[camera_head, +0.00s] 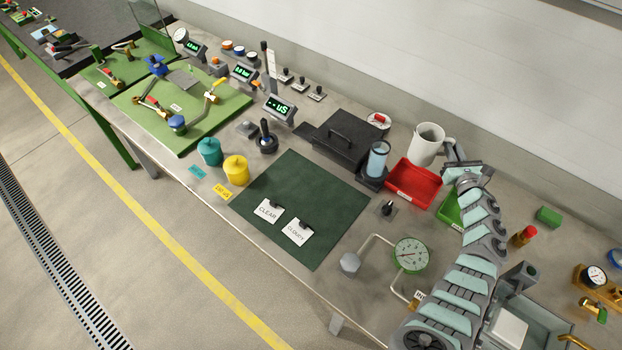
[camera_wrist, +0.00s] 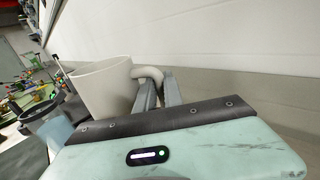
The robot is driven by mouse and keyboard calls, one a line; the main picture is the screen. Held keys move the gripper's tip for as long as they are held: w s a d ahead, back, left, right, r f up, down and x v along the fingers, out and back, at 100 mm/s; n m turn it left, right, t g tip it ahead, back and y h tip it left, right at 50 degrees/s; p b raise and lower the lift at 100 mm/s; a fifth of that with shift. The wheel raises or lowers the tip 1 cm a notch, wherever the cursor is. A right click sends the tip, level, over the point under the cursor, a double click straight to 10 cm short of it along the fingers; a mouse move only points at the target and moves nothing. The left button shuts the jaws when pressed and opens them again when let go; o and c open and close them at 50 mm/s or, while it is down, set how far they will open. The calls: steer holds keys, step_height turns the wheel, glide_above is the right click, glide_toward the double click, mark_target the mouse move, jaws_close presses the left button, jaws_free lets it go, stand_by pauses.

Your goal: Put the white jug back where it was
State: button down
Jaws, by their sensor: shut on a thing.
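The white jug (camera_head: 427,145) is upright at the back of the bench, behind the red tray. My gripper (camera_head: 452,150) is at the jug's right side, shut on its handle. In the wrist view the jug (camera_wrist: 101,88) is to the left of my gripper (camera_wrist: 158,84), with its handle between the fingers. The jug's base is hidden behind the red tray in the head view, so I cannot tell whether it touches the bench.
The red tray (camera_head: 413,185) and a green tray (camera_head: 449,208) lie in front of the jug. A clear blue-tinted cylinder (camera_head: 377,160) and a black case (camera_head: 345,140) stand to the left. A red-topped white round item (camera_head: 379,120) is nearby. A dark green mat (camera_head: 300,205) lies front left.

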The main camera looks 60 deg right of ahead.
steer(key=w+a+r+m+g+h, duration=0.2)
steer(key=w+a+r+m+g, duration=0.15)
steer(key=w+r, duration=0.8)
steer(key=w+a+n+t+b, duration=0.1)
steer(key=w+a+n, duration=0.1)
steer(key=w+a, duration=1.65)
steer(key=shift+y, duration=0.3)
steer(key=shift+s+a+f+b, duration=0.15)
steer(key=shift+f+b, duration=1.2)
steer(key=shift+f, duration=1.95)
steer(key=shift+w+a+f+b, duration=0.15)
steer(key=shift+f+b, duration=1.25)
steer(key=shift+f, duration=1.95)
steer(key=shift+s+a+f+b, duration=0.2)
steer(key=shift+f+b, duration=1.15)
steer(key=shift+f, duration=1.95)
steer(key=shift+f, duration=0.25)
steer(key=c, duration=1.5)
jaws_free()
